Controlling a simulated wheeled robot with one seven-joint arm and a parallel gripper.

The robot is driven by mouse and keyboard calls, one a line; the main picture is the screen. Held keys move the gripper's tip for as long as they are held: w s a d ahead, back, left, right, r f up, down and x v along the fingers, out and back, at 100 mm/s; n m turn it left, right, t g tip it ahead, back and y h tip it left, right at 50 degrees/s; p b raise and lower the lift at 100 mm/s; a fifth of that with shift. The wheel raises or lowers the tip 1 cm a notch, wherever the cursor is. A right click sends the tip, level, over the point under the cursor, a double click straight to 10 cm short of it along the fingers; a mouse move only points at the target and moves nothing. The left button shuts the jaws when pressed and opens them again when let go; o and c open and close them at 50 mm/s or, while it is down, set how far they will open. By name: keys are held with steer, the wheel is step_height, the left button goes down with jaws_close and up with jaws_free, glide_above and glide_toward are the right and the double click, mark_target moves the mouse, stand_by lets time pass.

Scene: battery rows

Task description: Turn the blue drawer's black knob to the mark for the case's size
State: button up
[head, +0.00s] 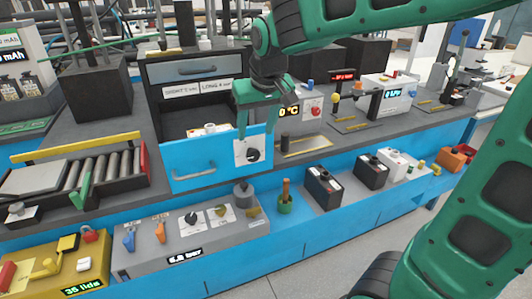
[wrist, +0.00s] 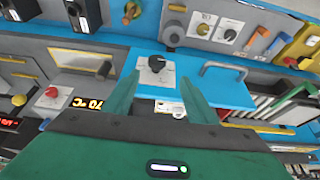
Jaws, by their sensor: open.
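The blue drawer (head: 195,170) is pulled out, with a grey bar handle and some small white items inside. Its black knob (head: 253,155) sits on a white plate at the right of the drawer front. The knob (wrist: 156,63) also shows in the wrist view; the plate's marks are too small to read. My gripper (head: 256,132) is open and empty, fingers pointing down above the knob. In the wrist view the knob lies just beyond and between the fingertips (wrist: 160,78), apparently not touched. A label strip (head: 197,89) above reads SHORT and LONG; its numbers are unclear. I cannot tell which thing is the case.
A grey panel (head: 170,248) with more knobs stands below the drawer. Black boxes (head: 322,188) stand on the lower blue ledge to the right. A roller conveyor (head: 95,170) lies left. A red knob and temperature display (head: 289,112) are right of my gripper.

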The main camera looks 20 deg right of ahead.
mark_target(254, 151)
steer(key=x, duration=1)
steer(key=shift+w+d+f, duration=0.2)
steer(key=shift+d+f, duration=0.15)
steer(key=shift+d, duration=0.05)
steer(key=c, duration=1)
